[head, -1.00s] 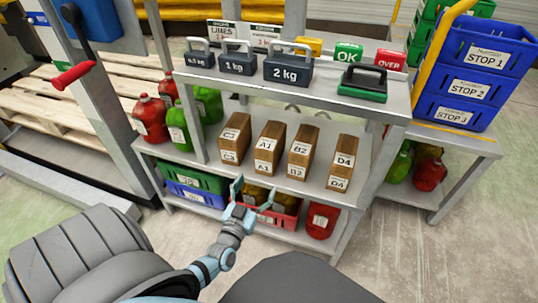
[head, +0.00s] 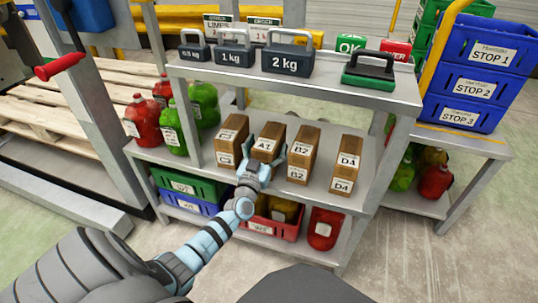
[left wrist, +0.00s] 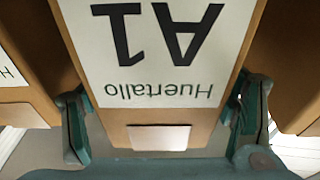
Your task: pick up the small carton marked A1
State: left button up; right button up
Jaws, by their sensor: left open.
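The small brown carton marked A1 (head: 268,143) stands on the middle shelf, second from the left in a row of cartons. Its white label (left wrist: 160,45) fills the left wrist view, upside down. My left gripper (head: 261,166) is open at the carton's front. In the left wrist view its two teal fingers (left wrist: 160,120) stand on either side of the carton's near end, with a narrow gap visible at each side. The carton's lower front is hidden by the gripper in the head view. My right gripper is not in view.
Carton C3 (head: 231,137) stands close on the left, B2 (head: 303,150) close on the right, and D4 (head: 347,162) further right. The upper shelf (head: 310,84) with weights overhangs behind. Crates and a red jug (head: 323,229) sit below.

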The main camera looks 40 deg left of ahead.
pick_arm(q)
jog(key=shift+w, duration=0.2)
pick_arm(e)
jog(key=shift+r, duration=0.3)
pick_arm(q)
jog(key=c, duration=1.8)
jog(key=shift+r, duration=0.15)
grip_shut()
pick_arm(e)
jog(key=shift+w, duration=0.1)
